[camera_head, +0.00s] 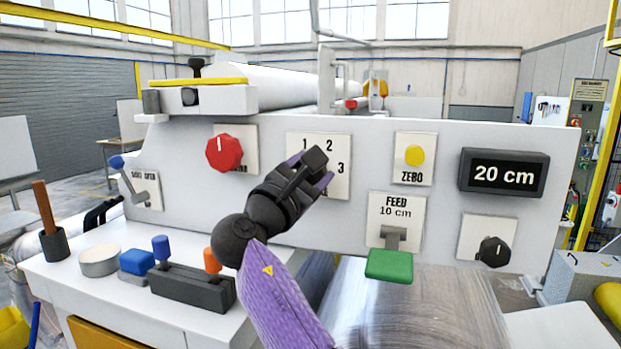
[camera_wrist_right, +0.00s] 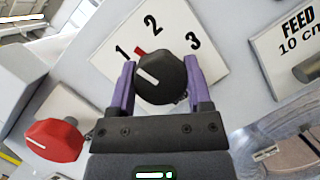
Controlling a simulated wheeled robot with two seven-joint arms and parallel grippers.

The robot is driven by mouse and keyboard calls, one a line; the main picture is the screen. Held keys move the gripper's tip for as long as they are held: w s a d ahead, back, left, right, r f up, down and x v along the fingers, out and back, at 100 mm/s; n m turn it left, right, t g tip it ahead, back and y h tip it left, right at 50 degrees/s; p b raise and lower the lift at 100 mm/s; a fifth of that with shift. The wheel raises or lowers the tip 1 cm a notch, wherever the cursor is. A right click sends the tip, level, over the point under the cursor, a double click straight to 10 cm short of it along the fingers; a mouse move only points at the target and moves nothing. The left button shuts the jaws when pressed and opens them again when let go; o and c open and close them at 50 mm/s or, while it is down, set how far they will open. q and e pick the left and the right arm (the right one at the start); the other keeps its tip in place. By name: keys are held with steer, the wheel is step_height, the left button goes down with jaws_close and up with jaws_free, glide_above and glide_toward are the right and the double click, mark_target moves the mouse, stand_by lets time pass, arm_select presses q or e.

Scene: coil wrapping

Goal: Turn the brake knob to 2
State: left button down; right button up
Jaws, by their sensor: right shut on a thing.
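The black brake knob (camera_wrist_right: 160,80) sits on a white plate numbered 1, 2 and 3 (camera_wrist_right: 145,48). The white line on the knob points up-left in the right wrist view, roughly toward the 1. A small red mark shows between the 1 and the 2. My right gripper (camera_wrist_right: 160,85) is shut on the knob, one purple finger on each side. In the head view my right gripper (camera_head: 311,170) reaches up to the numbered plate (camera_head: 335,145) and covers part of it. My left gripper is in neither view.
A red knob (camera_head: 224,152) is left of the plate and also shows in the right wrist view (camera_wrist_right: 53,140). To the right are a yellow ZERO button (camera_head: 414,155), a green feed lever (camera_head: 389,264), a 20 cm display (camera_head: 503,174) and another black knob (camera_head: 493,252).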

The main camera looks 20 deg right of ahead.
steer(key=m+g, duration=0.2)
steer(key=m, duration=0.2)
steer(key=shift+m, duration=0.3)
steer(key=m+g, duration=0.1)
steer(key=m, duration=0.3)
steer(key=shift+p, duration=0.35)
steer(key=shift+m+y, duration=0.3)
steer(key=shift+m, duration=0.2)
steer(key=o, duration=1.3)
steer(key=shift+s+a+f, duration=0.1)
steer(key=shift+s+a, duration=0.05)
steer(key=shift+a, duration=0.1)
steer(key=b+v, duration=0.2)
steer(key=v, duration=0.7)
steer(key=shift+a+b, duration=0.25)
steer(key=shift+b, duration=0.05)
